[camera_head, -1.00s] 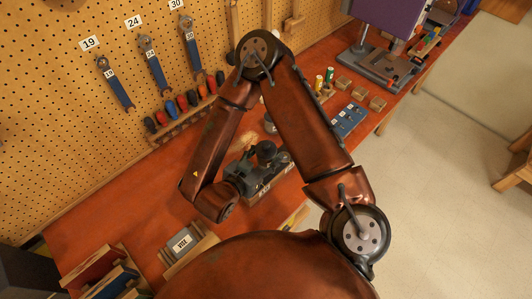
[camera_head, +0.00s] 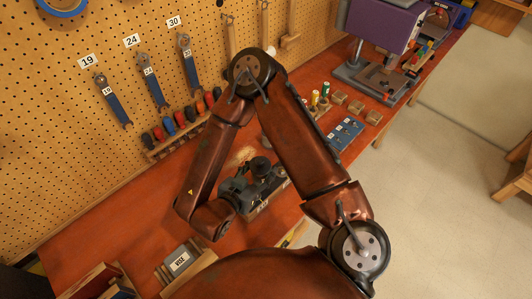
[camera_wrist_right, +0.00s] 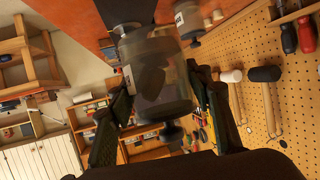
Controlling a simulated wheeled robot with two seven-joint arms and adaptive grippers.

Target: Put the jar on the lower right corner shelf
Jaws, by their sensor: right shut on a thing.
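The jar (camera_wrist_right: 162,85) is a grey, see-through cylinder with a dark knobbed end, seen close up in the right wrist view. My right gripper (camera_wrist_right: 160,75) is shut on it, with one dark finger on each side. In the head view my right arm bends over the bench and its dark gripper (camera_head: 258,178) is small and low among dark parts; the jar cannot be made out there. Wooden shelves (camera_wrist_right: 90,112) with small items show in the wrist view's background; I cannot tell which is the lower right corner shelf. My left gripper is not in view.
The red-brown bench (camera_head: 100,225) runs along a pegboard (camera_head: 60,130) with wrenches (camera_head: 112,102) and hammers. A purple drill press (camera_head: 378,45), a blue tray (camera_head: 345,133) and small wooden blocks stand to the right. A box labelled VISE (camera_head: 180,262) is at the front. The floor (camera_head: 455,170) is open.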

